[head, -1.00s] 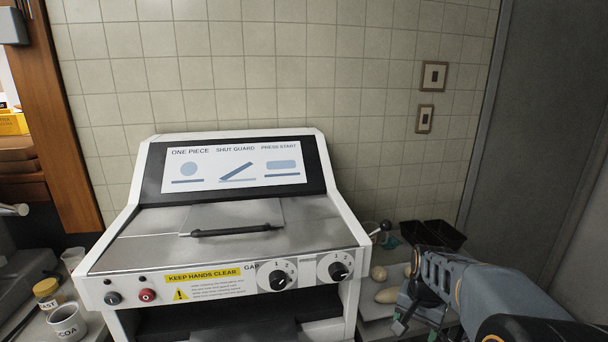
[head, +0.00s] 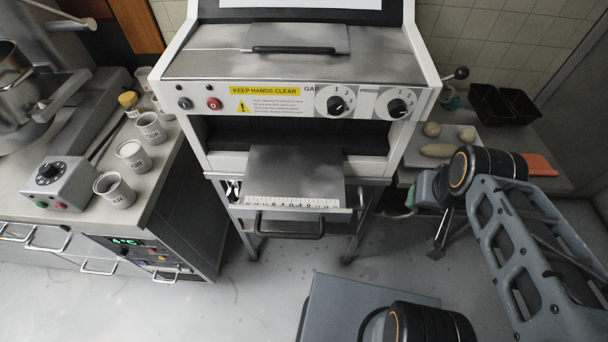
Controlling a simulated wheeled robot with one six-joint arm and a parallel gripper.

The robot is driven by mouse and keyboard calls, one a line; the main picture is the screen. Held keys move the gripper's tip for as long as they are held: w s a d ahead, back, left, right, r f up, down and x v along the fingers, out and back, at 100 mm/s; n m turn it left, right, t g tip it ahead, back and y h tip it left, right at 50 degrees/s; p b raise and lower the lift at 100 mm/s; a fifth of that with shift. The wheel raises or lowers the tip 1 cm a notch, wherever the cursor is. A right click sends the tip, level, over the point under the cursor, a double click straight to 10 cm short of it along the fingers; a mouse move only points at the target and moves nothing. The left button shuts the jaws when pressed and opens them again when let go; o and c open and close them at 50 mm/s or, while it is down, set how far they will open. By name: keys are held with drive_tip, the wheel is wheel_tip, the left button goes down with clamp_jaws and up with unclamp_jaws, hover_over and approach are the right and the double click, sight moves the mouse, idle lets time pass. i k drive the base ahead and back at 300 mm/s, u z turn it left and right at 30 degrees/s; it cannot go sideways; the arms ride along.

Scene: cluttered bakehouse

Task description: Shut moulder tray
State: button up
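The moulder (head: 222,140) is a white machine with a steel top, dials and a yellow warning label. Its tray (head: 295,172) is a grey metal sheet sticking out of the dark opening below the control panel, towards me. A white ruler strip runs along its front, with a black bar handle (head: 290,232) below. My gripper (head: 438,248) hangs to the right of the tray, apart from it, partly hidden by my arm. It is too small and dark to tell whether its fingers are open.
A side table on the right holds dough pieces (head: 437,150), black tins (head: 505,104) and an orange scraper (head: 541,165). The left counter (head: 150,185) holds labelled cups (head: 115,190) and a mixer. The floor (head: 255,290) in front of the tray is clear.

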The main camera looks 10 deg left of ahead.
sight(280, 184)
drive_tip(key=u, duration=2.95)
drive_tip(key=k, duration=0.7)
drive_tip(key=u, duration=1.05)
